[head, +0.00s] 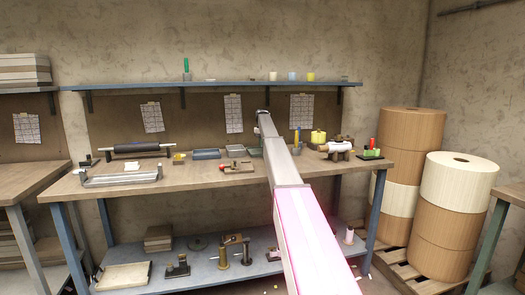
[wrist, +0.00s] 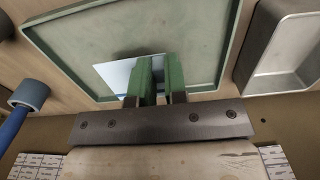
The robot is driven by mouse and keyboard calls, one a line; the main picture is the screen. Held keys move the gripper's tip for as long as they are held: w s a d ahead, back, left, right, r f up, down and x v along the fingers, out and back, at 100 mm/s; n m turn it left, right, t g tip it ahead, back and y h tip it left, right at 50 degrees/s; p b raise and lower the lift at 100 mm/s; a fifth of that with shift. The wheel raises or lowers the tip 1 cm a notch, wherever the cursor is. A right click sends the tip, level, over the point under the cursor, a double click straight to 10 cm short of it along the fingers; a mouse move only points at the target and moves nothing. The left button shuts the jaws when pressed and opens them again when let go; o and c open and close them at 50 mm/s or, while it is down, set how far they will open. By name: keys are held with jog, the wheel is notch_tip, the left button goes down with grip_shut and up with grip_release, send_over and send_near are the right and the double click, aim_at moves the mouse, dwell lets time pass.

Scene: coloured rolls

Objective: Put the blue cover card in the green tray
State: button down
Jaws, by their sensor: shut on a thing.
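The green tray (wrist: 75,35) fills the upper middle of the wrist view, its rim around a flat floor. My gripper (wrist: 153,62) reaches over the tray's near rim with its two green fingers close together. It is shut on the blue cover card (wrist: 113,74), which looks pale blue-white and shows mostly left of the fingers. The card is over the tray's floor; I cannot tell whether it touches it. The fingers hide part of the card. In the head view my arm covers the gripper and card, and only a green sliver of the tray (head: 256,152) shows.
A metal tray (wrist: 285,50) lies right of the green tray in the wrist view. A blue-handled tool with a grey round head (wrist: 30,94) is at left. In the head view, a blue-grey tray (head: 206,154) and other tools stand on the bench, under a shelf (head: 220,86).

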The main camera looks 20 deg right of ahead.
jog(key=shift+d+f, duration=0.15)
jog(key=shift+f, duration=1.95)
jog(key=shift+f, duration=0.1)
jog(key=c, duration=1.1)
grip_release()
jog(key=shift+c, duration=0.2)
notch_tip(320, 180, up, 12)
jog(key=shift+r, duration=0.15)
